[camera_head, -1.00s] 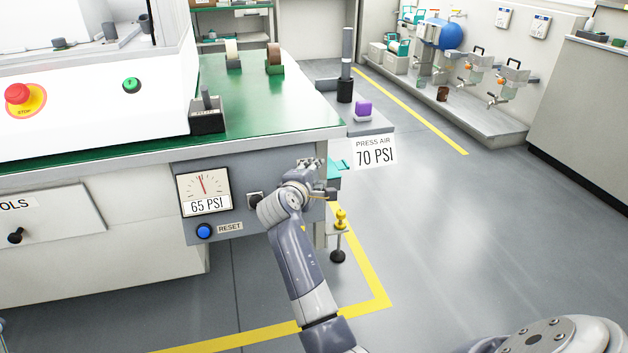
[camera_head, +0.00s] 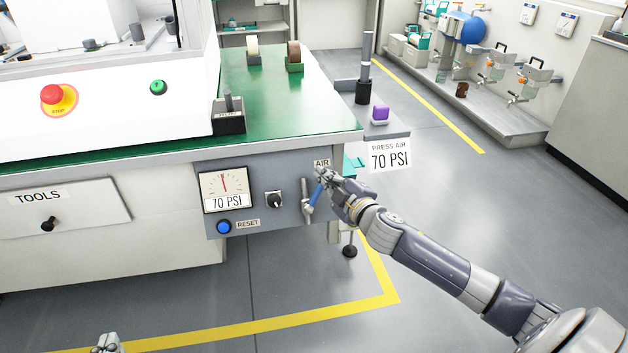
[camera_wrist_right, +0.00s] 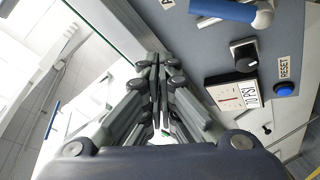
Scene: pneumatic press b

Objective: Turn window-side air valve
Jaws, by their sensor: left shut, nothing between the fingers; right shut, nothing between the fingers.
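The AIR valve with a blue handle (camera_head: 316,194) and silver fittings is on the grey panel's right end. The handle slants in the head view; the wrist view shows part of the blue handle (camera_wrist_right: 222,10) at the top right. My right gripper (camera_head: 322,174) is shut and empty, close to the valve's upper end; whether it touches is unclear. In the wrist view its fingers (camera_wrist_right: 158,75) are together, away from the handle. The gauge (camera_head: 226,190) reads 70 PSI, like the "PRESS AIR" sign (camera_head: 390,157). My left gripper (camera_head: 106,346) is shut, partly cut off at the bottom left.
The panel also has a black knob (camera_head: 274,200) and a blue RESET button (camera_head: 224,227). The green-topped bench (camera_head: 285,105) overhangs it. A purple-topped block (camera_head: 380,114) stands on a ledge behind. Several wall units stand at the back right.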

